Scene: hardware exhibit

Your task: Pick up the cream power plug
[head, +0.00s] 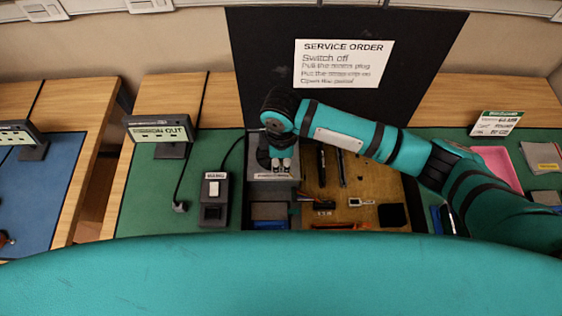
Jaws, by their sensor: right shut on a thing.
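My right gripper (281,164) reaches down over a grey box (262,190) near the middle of the bench. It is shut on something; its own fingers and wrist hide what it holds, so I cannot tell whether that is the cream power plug. I cannot make out a clearly cream plug elsewhere. A greyish plug (180,206) on a dark cord lies on the green mat at the left. My left gripper is not in view.
A switch box (214,196) with a cord stands left of the grey box. A sign marked OUT (160,133) stands behind the plug. A brown tray area (345,185) with several small parts lies right. A pink tray (497,165) lies farther right.

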